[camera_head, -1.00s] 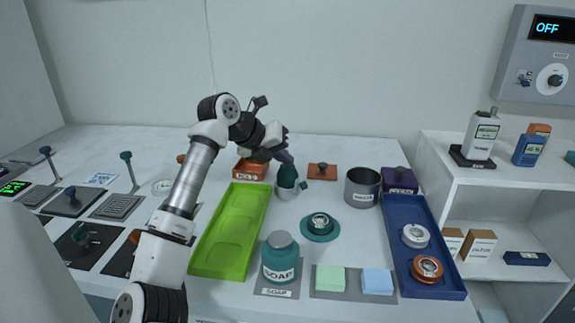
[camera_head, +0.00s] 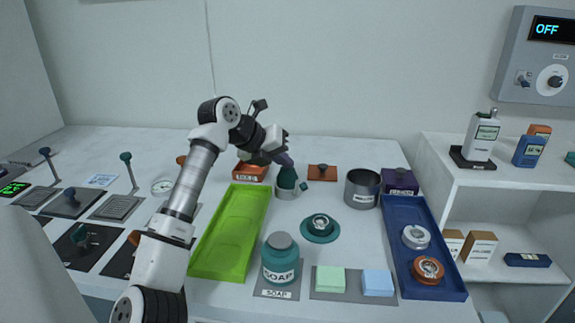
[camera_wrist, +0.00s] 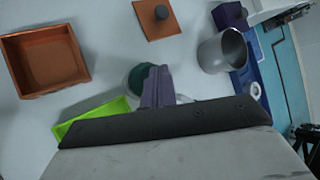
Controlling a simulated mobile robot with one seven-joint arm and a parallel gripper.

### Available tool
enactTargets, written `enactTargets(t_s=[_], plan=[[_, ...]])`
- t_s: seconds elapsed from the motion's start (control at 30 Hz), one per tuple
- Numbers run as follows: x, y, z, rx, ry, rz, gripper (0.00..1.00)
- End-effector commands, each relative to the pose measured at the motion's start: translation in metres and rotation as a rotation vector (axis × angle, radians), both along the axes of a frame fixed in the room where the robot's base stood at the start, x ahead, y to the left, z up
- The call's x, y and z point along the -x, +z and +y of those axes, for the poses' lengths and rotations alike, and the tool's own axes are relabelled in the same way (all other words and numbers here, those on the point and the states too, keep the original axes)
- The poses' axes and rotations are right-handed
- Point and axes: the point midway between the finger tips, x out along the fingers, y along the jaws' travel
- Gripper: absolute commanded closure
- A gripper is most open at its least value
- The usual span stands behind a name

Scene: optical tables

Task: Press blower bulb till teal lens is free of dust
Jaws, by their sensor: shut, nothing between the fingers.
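The dark teal blower bulb (camera_head: 287,177) stands upright in a pale round holder, with a small teal nozzle piece at its right. My gripper (camera_head: 287,161) is shut and empty, its purple fingers pointing down at the top of the bulb. In the wrist view the fingers (camera_wrist: 158,90) overlap the bulb (camera_wrist: 138,77), partly hiding it; I cannot tell whether they touch it. The teal lens (camera_head: 320,224) sits on a round teal base in front and to the right of the bulb. Dust on it is too small to make out.
A green tray (camera_head: 217,258) lies left of the lens, a blue tray (camera_head: 398,262) right. A soap jar (camera_head: 281,262) stands in front. A grey metal cup (camera_head: 362,190) stands right of the bulb. An orange box (camera_head: 250,173) is close behind left.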

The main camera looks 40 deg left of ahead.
Motion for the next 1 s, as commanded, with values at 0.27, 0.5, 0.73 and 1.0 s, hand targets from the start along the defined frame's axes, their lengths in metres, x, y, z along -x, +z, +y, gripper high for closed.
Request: enactTargets(t_s=[0.27,0.5,0.73,1.0], plan=[[0.000,0.018,0.000,0.000,0.000,0.001,1.00],[0.000,0.024,0.000,0.000,0.000,0.001,1.00],[0.000,0.024,0.000,0.000,0.000,0.000,1.00],[0.000,0.044,0.000,-0.001,0.001,0.001,1.00]])
